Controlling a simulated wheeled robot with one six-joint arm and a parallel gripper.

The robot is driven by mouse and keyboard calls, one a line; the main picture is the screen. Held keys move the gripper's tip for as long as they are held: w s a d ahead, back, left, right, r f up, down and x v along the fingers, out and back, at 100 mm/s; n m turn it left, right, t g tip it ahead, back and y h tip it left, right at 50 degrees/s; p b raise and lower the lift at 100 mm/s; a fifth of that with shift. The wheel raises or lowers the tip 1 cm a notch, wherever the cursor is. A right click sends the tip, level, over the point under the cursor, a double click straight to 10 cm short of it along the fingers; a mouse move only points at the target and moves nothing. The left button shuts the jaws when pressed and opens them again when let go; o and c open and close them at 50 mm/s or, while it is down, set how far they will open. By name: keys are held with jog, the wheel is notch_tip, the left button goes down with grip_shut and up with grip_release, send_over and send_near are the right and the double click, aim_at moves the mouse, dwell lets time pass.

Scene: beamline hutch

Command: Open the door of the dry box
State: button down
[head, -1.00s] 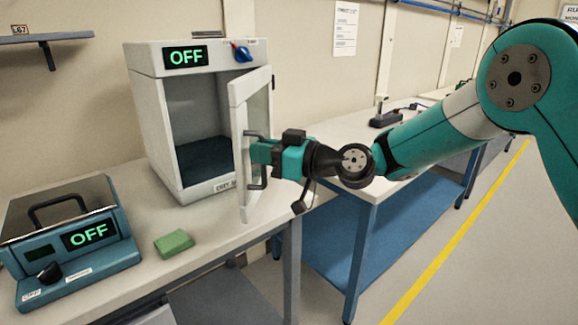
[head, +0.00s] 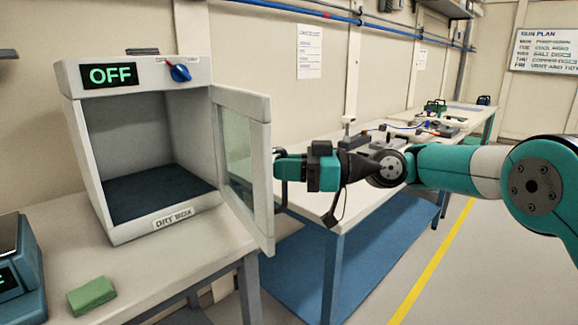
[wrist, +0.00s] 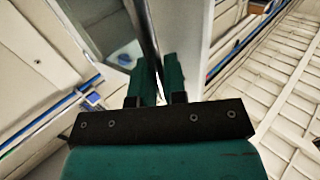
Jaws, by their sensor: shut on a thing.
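The dry box (head: 172,225) is a white cabinet at the left of the head view, with a green OFF display (head: 110,75) and a blue knob (head: 180,72) on top. Its door (head: 262,180), a white frame with a glass pane, is swung wide open to the right. The inside is visible and looks empty, with a dark floor. My gripper (head: 282,168) is at the outer side of the door, shut on its dark handle (head: 279,192), which is partly hidden by the fingers.
A green block (head: 91,296) lies on the bench in front of the dry box. A blue device (head: 20,270) is cut off at the left edge. Another bench (head: 310,203) with small equipment stands behind my arm. Floor with a yellow line (head: 432,262) is clear at right.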

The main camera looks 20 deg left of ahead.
jog(key=shift+w+d+r, duration=0.1)
jog(key=shift+w+r, duration=0.05)
jog(key=shift+w, duration=0.25)
jog(key=c, duration=1.2)
grip_release()
jog(key=shift+w+g, duration=0.1)
jog(key=shift+g, duration=0.2)
notch_tip(320, 180, up, 20)
jog(key=p, duration=0.6)
